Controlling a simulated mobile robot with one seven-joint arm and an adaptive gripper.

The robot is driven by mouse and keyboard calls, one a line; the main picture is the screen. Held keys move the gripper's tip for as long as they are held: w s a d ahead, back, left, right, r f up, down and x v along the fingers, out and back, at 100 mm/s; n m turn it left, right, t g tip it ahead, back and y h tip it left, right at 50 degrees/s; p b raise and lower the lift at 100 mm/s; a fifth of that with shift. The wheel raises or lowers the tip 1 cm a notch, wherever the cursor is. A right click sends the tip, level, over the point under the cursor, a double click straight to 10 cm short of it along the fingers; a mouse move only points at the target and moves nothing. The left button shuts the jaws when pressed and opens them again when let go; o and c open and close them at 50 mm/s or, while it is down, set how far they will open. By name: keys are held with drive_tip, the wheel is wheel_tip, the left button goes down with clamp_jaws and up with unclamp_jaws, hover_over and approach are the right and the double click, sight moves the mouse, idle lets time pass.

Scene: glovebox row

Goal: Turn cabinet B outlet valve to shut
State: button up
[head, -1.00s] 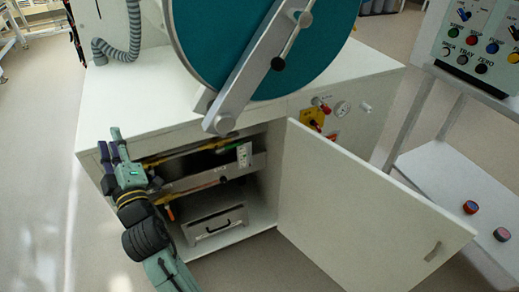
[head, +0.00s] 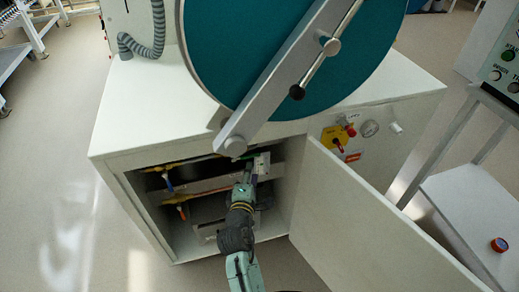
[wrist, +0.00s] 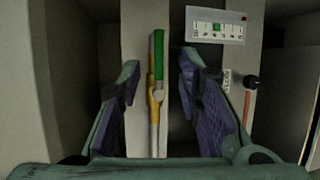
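A valve with a green handle (wrist: 158,55) and a brass body (wrist: 154,100) shows in the wrist view, with the handle lying in line with its pipe. I cannot read a label naming it as cabinet B's outlet valve. My gripper (wrist: 163,68) is open, one finger on each side of the valve, with gaps showing to both fingers. In the head view my gripper (head: 248,172) reaches into the open cabinet, at the right of the upper pipe, and hides most of this valve. Further left in the cabinet are a blue handle (head: 168,184) and an orange handle (head: 181,212).
The cabinet door (head: 365,220) stands open to the right of my arm. A small white panel with a green mark (wrist: 215,27) and a black knob (wrist: 252,82) sit close to the right finger. A large teal round cover (head: 270,60) is above the cabinet.

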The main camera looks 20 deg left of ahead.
sight(253, 154)
drive_tip(key=p+x, duration=0.2)
drive_tip(key=x, duration=0.8)
drive_tip(key=shift+a, duration=0.1)
clamp_jaws()
idle(0.6)
